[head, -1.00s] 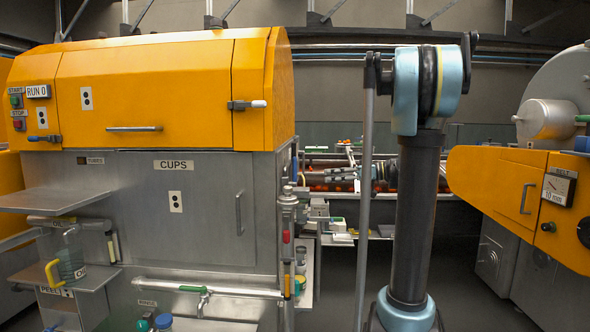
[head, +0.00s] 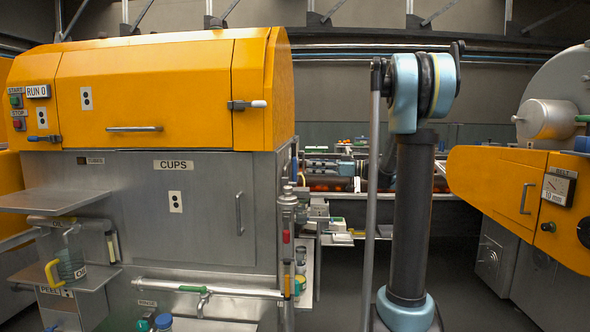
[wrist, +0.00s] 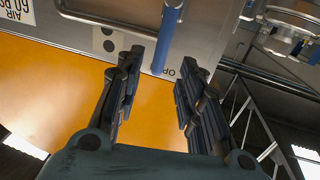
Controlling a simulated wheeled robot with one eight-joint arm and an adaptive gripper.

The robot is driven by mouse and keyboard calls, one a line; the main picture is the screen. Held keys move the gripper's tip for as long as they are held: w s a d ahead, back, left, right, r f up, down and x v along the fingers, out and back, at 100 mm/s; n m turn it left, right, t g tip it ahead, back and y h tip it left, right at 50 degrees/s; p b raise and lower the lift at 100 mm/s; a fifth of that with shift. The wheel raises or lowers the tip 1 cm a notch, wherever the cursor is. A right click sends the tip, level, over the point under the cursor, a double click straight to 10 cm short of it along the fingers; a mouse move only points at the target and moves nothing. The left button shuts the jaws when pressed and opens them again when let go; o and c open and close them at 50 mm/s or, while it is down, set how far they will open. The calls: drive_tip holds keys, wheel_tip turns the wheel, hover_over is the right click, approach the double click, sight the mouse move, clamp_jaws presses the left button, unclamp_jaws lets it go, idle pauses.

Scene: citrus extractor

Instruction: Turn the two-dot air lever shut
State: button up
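In the wrist view a blue lever handle (wrist: 166,40) hangs down from the top of a steel panel, slightly slanted. A plate with two black dots (wrist: 108,38) is just left of it. My gripper (wrist: 160,61) is open, and the handle's lower end shows between its fingertips. I see no contact, and I cannot tell whether the handle lies between the fingers in depth. Lettering starting "Op" (wrist: 188,69) is partly hidden by the right finger.
In the head view the orange-hooded cups machine (head: 170,85) is left and the belt machine (head: 510,200) right.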

hover_over(294, 181)
drive_tip(key=w, duration=0.1)
idle(0.3)
drive_tip(key=shift+c, duration=0.6)
clamp_jaws()
